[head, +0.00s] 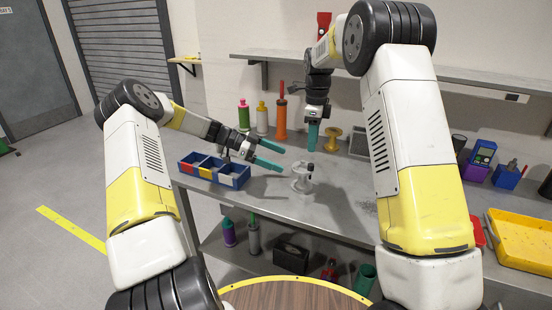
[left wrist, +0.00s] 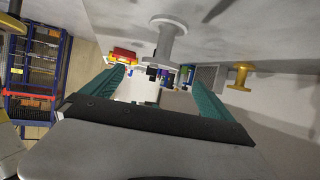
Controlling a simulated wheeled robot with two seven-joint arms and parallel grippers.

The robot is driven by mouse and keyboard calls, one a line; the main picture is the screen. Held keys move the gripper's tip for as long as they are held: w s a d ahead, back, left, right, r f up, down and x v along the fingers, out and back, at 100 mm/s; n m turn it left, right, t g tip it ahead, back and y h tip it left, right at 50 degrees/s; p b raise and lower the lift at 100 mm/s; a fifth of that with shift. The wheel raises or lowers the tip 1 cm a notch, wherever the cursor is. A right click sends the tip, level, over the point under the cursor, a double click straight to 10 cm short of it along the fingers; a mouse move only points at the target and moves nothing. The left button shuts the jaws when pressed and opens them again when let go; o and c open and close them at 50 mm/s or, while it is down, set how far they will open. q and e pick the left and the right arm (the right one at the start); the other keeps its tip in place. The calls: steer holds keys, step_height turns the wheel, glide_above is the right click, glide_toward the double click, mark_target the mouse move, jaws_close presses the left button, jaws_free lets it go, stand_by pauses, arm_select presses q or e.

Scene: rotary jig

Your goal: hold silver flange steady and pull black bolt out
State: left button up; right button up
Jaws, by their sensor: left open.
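The silver flange (head: 301,180) stands upright on the grey workbench in the head view. The black bolt (head: 310,168) shows as a small dark piece at its upper right. My left gripper (head: 280,157) is open and level, its teal fingers spread, just left of and above the flange, not touching it. In the left wrist view the flange (left wrist: 168,45) appears beyond the fingers, near the gap between them. My right gripper (head: 312,140) points down above and behind the flange, apart from it. Its fingers overlap, so their opening is hidden.
A blue compartment bin (head: 213,160) sits left on the workbench (head: 270,205). Bottles (head: 262,118) stand behind it. A yellow spool (head: 333,138) is behind the flange. A yellow tray (head: 525,240) lies at the right. The bench in front of the flange is clear.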

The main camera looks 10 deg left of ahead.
mark_target(299, 167)
arm_select(q)
steer(key=shift+x, duration=3.9)
steer(key=shift+w, duration=0.1)
steer(key=c, duration=1.7)
steer(key=shift+c, duration=0.3)
arm_select(e)
steer(key=shift+o, duration=1)
step_height(299, 167, down, 8)
steer(key=n, duration=1.4)
steer(key=shift+s+a+f, duration=0.1)
steer(key=shift+s+f, duration=0.05)
steer(key=shift+f, duration=0.1)
